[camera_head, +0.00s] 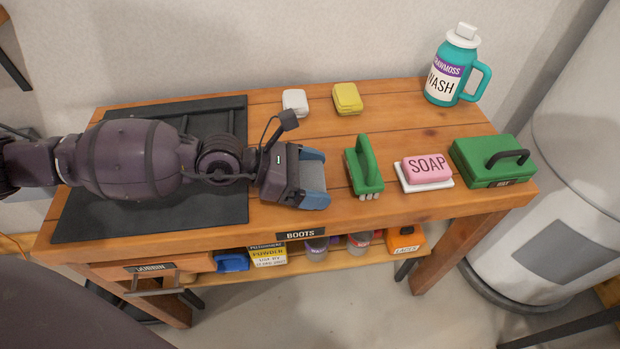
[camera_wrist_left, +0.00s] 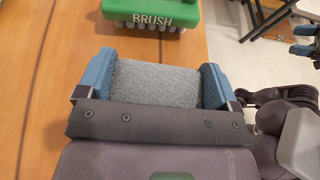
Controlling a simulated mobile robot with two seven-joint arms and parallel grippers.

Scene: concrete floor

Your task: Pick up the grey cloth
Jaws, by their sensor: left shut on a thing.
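My left gripper (camera_head: 314,178) reaches in from the left over the middle of the wooden bench. Its blue fingers are shut on the grey cloth (camera_head: 312,177), which sits between them. In the left wrist view the cloth (camera_wrist_left: 157,84) looks fuzzy and block-like, and fills the gap between the two blue fingers of the gripper (camera_wrist_left: 155,80). Its near side is hidden by the gripper body. I cannot tell whether the cloth still touches the bench top.
A green brush (camera_head: 364,166) stands just right of the gripper. Pink soap (camera_head: 427,168) on a white dish, a green box (camera_head: 492,158) and a teal wash bottle (camera_head: 452,68) are further right. White (camera_head: 295,102) and yellow (camera_head: 347,97) blocks lie behind. A black mat (camera_head: 215,212) lies left.

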